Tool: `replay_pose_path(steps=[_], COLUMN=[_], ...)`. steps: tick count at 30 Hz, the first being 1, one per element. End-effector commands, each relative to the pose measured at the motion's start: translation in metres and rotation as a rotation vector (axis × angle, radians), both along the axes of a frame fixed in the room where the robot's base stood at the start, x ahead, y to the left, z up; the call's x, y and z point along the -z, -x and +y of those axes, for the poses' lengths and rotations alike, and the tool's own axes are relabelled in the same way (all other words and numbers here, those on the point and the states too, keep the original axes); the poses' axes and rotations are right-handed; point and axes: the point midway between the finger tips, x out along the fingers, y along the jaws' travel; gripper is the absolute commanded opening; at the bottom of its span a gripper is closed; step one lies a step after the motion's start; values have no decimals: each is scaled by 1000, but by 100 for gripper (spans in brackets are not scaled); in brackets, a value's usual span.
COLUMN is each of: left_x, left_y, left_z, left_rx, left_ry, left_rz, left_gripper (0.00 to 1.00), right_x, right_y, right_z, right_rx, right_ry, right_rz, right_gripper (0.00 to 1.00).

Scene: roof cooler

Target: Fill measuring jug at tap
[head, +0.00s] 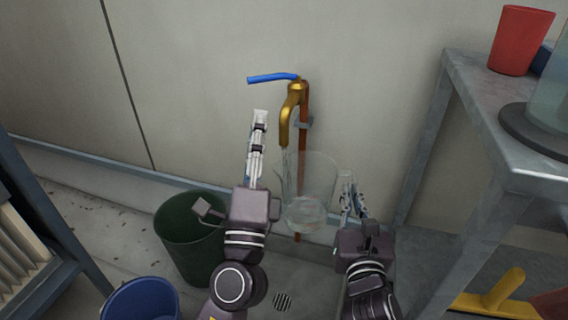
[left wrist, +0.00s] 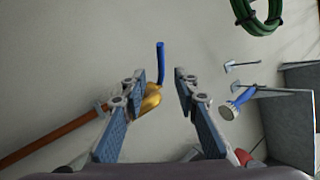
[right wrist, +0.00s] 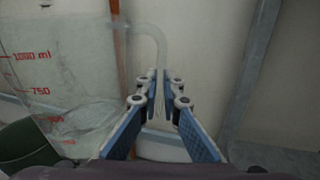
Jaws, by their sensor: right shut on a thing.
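The brass tap (head: 291,103) stands out from the wall, its blue lever (head: 272,77) pointing left. A pale stream seems to run from its spout into the clear measuring jug (head: 318,172). The jug is upright under the spout, with some water low inside. My right gripper (right wrist: 160,90) is shut on the jug's handle (right wrist: 151,33); red marks show on the jug's side in the right wrist view. My left gripper (head: 260,116) is left of the spout, below the lever. In the left wrist view its fingers are apart and empty, the lever (left wrist: 160,62) showing beyond the gap.
A dark green bin (head: 184,240) and a blue bucket (head: 141,300) stand on the floor at left. A floor drain (head: 282,301) lies below. A grey metal table (head: 490,115) at right carries a red cup (head: 519,40). A green hose (left wrist: 258,16) hangs on the wall.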

Motion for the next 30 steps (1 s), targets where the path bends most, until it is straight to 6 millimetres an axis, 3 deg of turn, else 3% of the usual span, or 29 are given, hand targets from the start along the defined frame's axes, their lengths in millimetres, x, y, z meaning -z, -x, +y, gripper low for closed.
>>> replay_pose_path(steps=[4,12,17,20,30], left_x=[0,0,-9,-27,-108], left_y=[0,0,-1,-1,12], left_z=[0,0,-8,-28,-142], left_rx=[0,0,25,84,479], left_ry=[0,0,-3,-15,-146], left_rz=[0,0,-20,-65,-255], left_gripper=[28,27,9,0,0], right_x=[-1,0,-1,-1,-2], right_y=[17,19,19,19,18], right_z=[-15,-17,-17,-17,-17], right_rx=[-1,0,0,-1,-1], right_ry=[0,-1,-2,-2,-3], right_rz=[-3,0,-1,-2,-3], right_gripper=[0,0,0,0,0])
